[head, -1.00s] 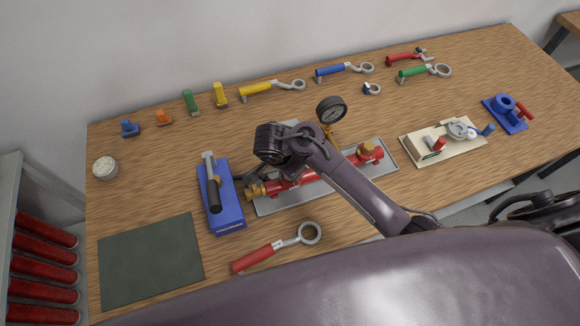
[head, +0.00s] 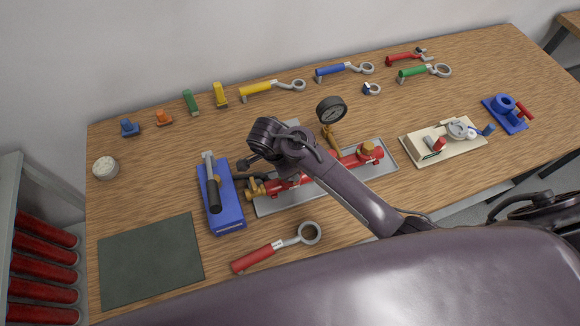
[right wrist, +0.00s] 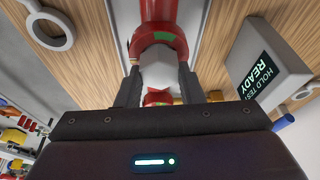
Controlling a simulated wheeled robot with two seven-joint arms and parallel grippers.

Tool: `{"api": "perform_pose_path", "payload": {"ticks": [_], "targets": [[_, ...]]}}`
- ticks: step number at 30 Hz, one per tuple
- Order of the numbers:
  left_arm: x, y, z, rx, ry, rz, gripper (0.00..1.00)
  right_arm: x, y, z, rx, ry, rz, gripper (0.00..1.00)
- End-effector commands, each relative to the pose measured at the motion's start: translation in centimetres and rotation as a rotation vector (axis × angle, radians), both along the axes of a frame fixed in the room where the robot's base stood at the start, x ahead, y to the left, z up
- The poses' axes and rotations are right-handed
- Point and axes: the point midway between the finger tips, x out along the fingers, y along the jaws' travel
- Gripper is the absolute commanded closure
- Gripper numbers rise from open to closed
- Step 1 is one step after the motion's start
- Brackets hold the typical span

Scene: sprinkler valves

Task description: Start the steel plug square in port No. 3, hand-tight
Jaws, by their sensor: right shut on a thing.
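In the right wrist view my right gripper (right wrist: 160,90) is shut on the pale steel plug (right wrist: 160,68), one finger on each side. The plug is in line with a red pipe end (right wrist: 157,22) that has a green mark. I cannot tell whether its thread has entered the port. In the head view the red manifold (head: 362,160) lies in a grey tray (head: 345,193), partly behind my right arm. My right gripper is by its left end, where the arm hides the plug. I cannot read a port number. My left gripper is not in view.
A blue holder (head: 228,212) with a dark-handled tool stands close left of the manifold. A gauge (head: 331,110) rises behind it. A red-handled ring wrench (head: 262,255) lies in front. A display box (right wrist: 268,65) reads "READY". The dark mat (head: 150,260) is bare.

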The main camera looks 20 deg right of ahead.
Motion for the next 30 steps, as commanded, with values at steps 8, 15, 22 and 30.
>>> {"api": "perform_pose_path", "payload": {"ticks": [8, 15, 22, 30], "targets": [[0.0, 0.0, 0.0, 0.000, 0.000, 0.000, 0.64, 0.0, -0.1, 0.0, -0.001, 0.001, -0.008, 0.41], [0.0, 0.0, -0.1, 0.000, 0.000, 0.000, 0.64, 0.0, 0.1, 0.1, 0.000, 0.000, -0.006, 0.41], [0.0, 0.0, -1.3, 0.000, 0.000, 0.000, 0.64, 0.0, 1.1, 3.0, 0.004, -0.004, -0.006, 0.41], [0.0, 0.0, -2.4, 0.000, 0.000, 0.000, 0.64, -0.2, 2.1, 6.7, 0.001, -0.001, -0.008, 0.41]]}}
